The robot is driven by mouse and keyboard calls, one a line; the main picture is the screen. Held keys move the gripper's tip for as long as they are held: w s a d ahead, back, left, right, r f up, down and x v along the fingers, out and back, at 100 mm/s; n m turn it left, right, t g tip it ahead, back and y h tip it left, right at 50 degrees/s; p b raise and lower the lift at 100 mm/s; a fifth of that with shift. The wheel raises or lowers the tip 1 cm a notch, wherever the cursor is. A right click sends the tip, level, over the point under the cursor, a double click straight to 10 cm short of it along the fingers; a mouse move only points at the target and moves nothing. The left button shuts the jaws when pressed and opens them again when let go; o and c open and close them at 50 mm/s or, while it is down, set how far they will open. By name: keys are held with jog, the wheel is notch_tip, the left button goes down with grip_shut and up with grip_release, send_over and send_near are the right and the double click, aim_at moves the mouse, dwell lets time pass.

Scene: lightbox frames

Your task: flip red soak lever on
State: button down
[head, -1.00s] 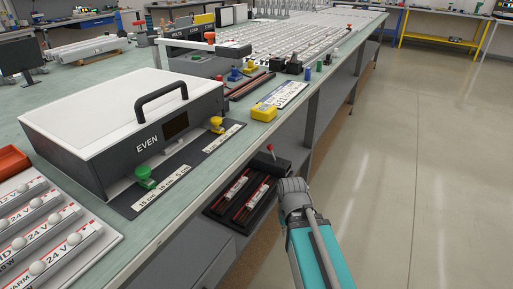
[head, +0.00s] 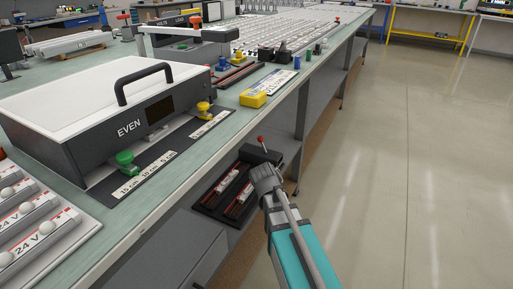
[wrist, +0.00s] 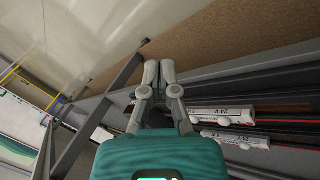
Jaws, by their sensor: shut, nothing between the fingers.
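A small lever with a red tip (head: 261,138) stands tilted on a black box (head: 262,154) at the end of a black tray (head: 208,202), low beside the bench. Another red-topped part (head: 196,20) stands on the farther device; no label tells which is the soak lever. My gripper (head: 265,176) is just in front of the black box and below the red-tipped lever in the head view. Whether it touches the box cannot be told. In the wrist view the gripper's fingers (wrist: 158,68) are together and empty, beside the tray's rails. The red lever is not visible there.
The tray holds white modules marked 24 V (wrist: 221,116). The bench edge (head: 150,215) runs above and left of it. The EVEN box (head: 100,125), with green (head: 124,158) and yellow (head: 203,107) knobs, stands on the bench. Open floor (head: 410,180) lies to the right.

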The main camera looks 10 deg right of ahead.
aim_at(263, 145)
jog(key=w+n+t+h+b, duration=0.1)
jog(key=w+n+t+b, duration=0.1)
jog(key=w, duration=0.3)
jog(key=w+a+n+t+h+b, duration=0.1)
jog(key=w+n+t+b, duration=0.1)
jog(key=w, duration=0.4)
jog(key=w+a+n+t+h+b, duration=0.1)
jog(key=w+n+h+b, duration=0.1)
jog(key=w, duration=0.3)
jog(key=shift+w+r+t, duration=0.2)
jog(key=shift+w+t, duration=0.05)
jog(key=shift+t, duration=0.15)
jog(key=w+a+n+t+b, duration=0.1)
jog(key=w+a+n+t, duration=0.1)
jog(key=w, duration=0.1)
jog(key=w+a+r+n+t+b, duration=0.1)
jog(key=w+a+n+t+b, duration=0.1)
jog(key=w+a+n, duration=0.1)
jog(key=w+a+r+n+t+b, duration=0.1)
jog(key=w+a+n+t+b, duration=0.1)
jog(key=w+a+n, duration=0.1)
jog(key=shift+w+a+r, duration=0.25)
jog(key=shift+w, duration=0.4)
jog(key=shift+w+a+r+y, duration=0.1)
jog(key=shift+w+a+y, duration=0.1)
jog(key=shift+y, duration=0.1)
jog(key=shift+s, duration=0.1)
